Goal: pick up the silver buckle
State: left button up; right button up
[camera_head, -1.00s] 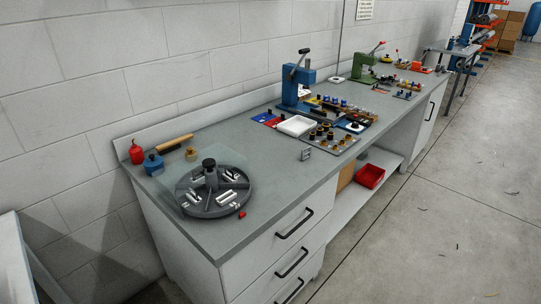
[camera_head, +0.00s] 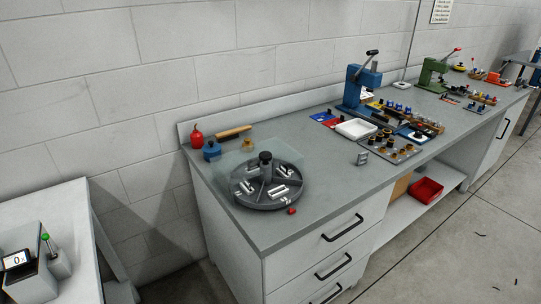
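A small silver square frame (camera_head: 362,158), which looks like the silver buckle, stands near the front edge of the grey workbench (camera_head: 325,190). It is just left of a grey plate (camera_head: 404,153) holding several dark and brass pieces. Nothing covers it. Neither of my grippers is in view.
A round dark tray (camera_head: 262,203) with silver parts and a clear cover sits at the bench's near end, a small red piece (camera_head: 291,211) beside it. A white tray (camera_head: 356,129) and blue press (camera_head: 361,88) stand behind the buckle. A white table (camera_head: 60,212) is at left.

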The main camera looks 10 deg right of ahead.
aim_at(358, 163)
jog(key=i+l+u, duration=0.1)
jog(key=l, duration=0.2)
jog(key=i+l, duration=0.15)
jog(key=l, duration=0.2)
jog(key=i+l+u, duration=0.15)
jog(key=l, duration=0.15)
jog(key=i+l, duration=0.1)
jog(key=l, duration=0.25)
jog(key=u, duration=0.05)
